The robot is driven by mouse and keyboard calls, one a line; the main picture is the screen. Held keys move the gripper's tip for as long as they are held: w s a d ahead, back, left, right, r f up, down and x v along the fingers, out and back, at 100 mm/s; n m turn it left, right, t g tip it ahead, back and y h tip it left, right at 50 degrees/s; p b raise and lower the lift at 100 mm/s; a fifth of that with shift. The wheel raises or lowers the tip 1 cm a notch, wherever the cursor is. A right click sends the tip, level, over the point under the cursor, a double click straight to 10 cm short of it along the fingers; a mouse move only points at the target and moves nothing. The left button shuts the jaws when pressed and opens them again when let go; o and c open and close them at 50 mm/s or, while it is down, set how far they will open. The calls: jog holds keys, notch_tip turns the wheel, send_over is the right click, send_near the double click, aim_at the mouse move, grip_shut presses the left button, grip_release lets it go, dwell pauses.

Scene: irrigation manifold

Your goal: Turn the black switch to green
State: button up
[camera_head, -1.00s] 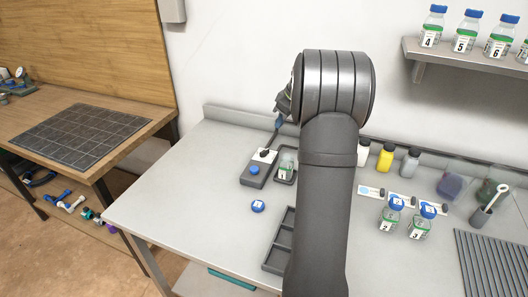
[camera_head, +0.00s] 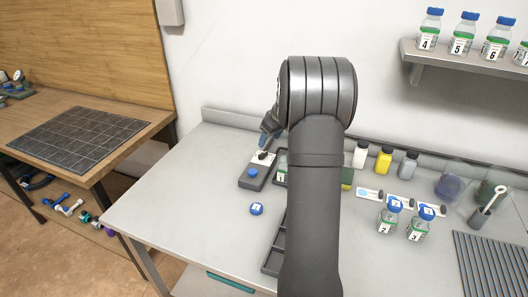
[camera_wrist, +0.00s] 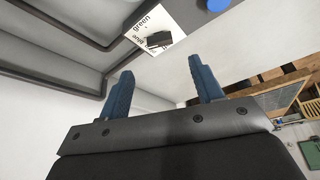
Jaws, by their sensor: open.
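The black switch (camera_head: 263,155) sits on a white label plate at the far end of a small grey box (camera_head: 257,181) on the bench. In the wrist view the black switch (camera_wrist: 159,39) shows beside the printed word "green" and a second, partly hidden word. A blue round button (camera_head: 253,172) is on the same box, nearer the front; its edge shows in the wrist view (camera_wrist: 218,4). My gripper (camera_wrist: 160,68) is open and empty, its blue fingers apart from the switch. In the head view my gripper (camera_head: 267,138) is just above and behind the switch, partly hidden by my arm.
A small tray with a green-labelled bottle (camera_head: 282,172) stands right beside the box. A loose blue cap (camera_head: 256,209) lies in front. Bottles 2 (camera_head: 388,217) and 3 (camera_head: 420,223) stand to the right. The bench's left part (camera_head: 165,205) is clear.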

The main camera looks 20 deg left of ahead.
aim_at(263, 153)
jog(key=x, duration=0.8)
jog(key=shift+f, duration=0.35)
jog(key=c, duration=1)
